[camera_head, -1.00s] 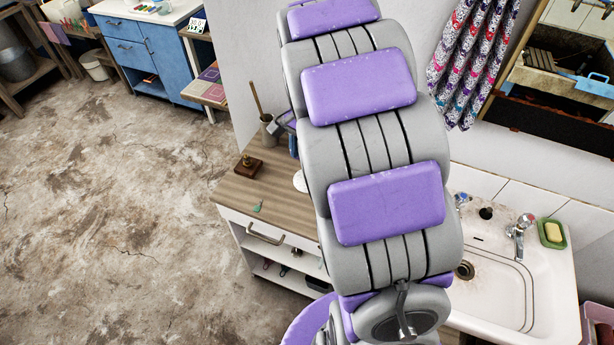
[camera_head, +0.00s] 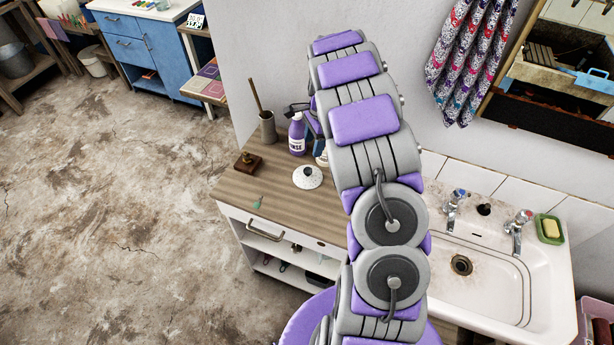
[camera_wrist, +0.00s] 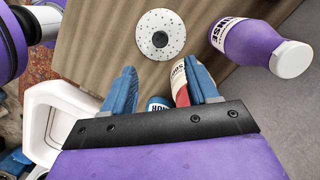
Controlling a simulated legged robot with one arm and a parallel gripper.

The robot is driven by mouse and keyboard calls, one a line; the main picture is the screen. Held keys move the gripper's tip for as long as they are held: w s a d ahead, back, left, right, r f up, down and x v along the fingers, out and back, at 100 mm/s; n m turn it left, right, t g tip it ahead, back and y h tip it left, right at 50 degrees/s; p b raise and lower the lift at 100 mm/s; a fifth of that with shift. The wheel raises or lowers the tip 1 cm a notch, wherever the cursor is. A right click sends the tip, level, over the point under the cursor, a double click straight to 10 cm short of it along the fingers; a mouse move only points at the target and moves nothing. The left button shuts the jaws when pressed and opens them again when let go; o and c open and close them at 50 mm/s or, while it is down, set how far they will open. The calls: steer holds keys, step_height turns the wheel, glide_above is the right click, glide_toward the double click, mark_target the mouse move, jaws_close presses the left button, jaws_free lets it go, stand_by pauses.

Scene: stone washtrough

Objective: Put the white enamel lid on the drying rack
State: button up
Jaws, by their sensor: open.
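The white enamel lid (camera_head: 308,177) lies on the wooden counter top (camera_head: 270,205), a round speckled disc with a dark knob. It also shows whole in the wrist view (camera_wrist: 147,47), beyond my fingertips. My gripper (camera_wrist: 162,82) is open, with its two blue fingers apart, and the lid is outside them. A container with a red and white label (camera_wrist: 180,82) shows between the fingers, close to the right one; whether they touch I cannot tell. In the head view my arm hides most of the gripper. I cannot make out a drying rack in either view.
A purple bottle (camera_head: 297,134) stands behind the lid; it also shows in the wrist view (camera_wrist: 250,45). A grey pot with a stick (camera_head: 267,127) and a small dark wooden block (camera_head: 248,162) are left of it. The sink (camera_head: 485,275) with taps is at right.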

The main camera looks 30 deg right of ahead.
mark_target(308, 170)
steer(key=f+b, duration=0.1)
steer(key=f, duration=0.3)
steer(key=a+f+b, duration=0.1)
steer(key=f, duration=0.7)
steer(key=shift+w+a+f+b, duration=0.15)
steer(key=shift+a+f+b, duration=0.15)
steer(key=shift+b, duration=0.1)
steer(key=shift+c, duration=0.2)
jaws_close()
